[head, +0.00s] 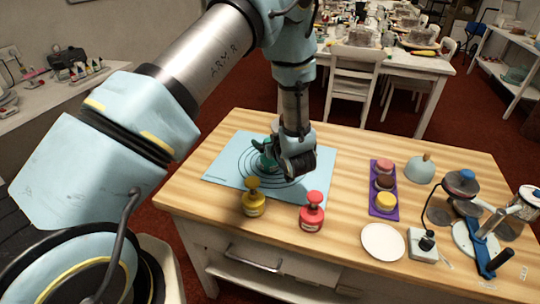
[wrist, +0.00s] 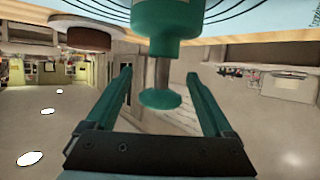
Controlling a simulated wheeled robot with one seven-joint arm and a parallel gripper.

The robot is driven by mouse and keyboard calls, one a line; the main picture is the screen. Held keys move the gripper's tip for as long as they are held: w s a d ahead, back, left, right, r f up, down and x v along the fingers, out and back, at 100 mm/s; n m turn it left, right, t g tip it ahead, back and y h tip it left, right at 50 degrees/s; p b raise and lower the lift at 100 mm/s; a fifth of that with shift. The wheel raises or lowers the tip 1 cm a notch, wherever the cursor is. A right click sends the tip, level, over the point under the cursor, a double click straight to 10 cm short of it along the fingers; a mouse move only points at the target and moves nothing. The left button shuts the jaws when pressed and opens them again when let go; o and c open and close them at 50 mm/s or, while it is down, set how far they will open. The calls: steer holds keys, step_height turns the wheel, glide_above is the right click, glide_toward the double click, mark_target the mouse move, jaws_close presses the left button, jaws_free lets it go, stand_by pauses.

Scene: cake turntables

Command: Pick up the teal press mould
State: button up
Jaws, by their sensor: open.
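The teal press mould (head: 263,163) stands on the light blue mat (head: 225,170), partly hidden behind my gripper (head: 268,147) in the head view. In the wrist view the mould (wrist: 166,22) shows at the top centre, with its thin stem and round knob pointing down the picture. My gripper also shows in the wrist view (wrist: 159,74). It is open, with one finger on each side of the stem and knob. Gaps show between the fingers and the knob, so nothing is held.
A yellow press mould (head: 253,203) and a red press mould (head: 312,216) stand close in front of the mat. A purple tray (head: 384,210) with round pieces, a white plate (head: 383,242) and turntable gear (head: 480,238) occupy the right side.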

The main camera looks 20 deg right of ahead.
steer(key=shift+w+f, duration=0.2)
steer(key=shift+w, duration=0.2)
jaws_close()
stand_by(0.4)
stand_by(0.4)
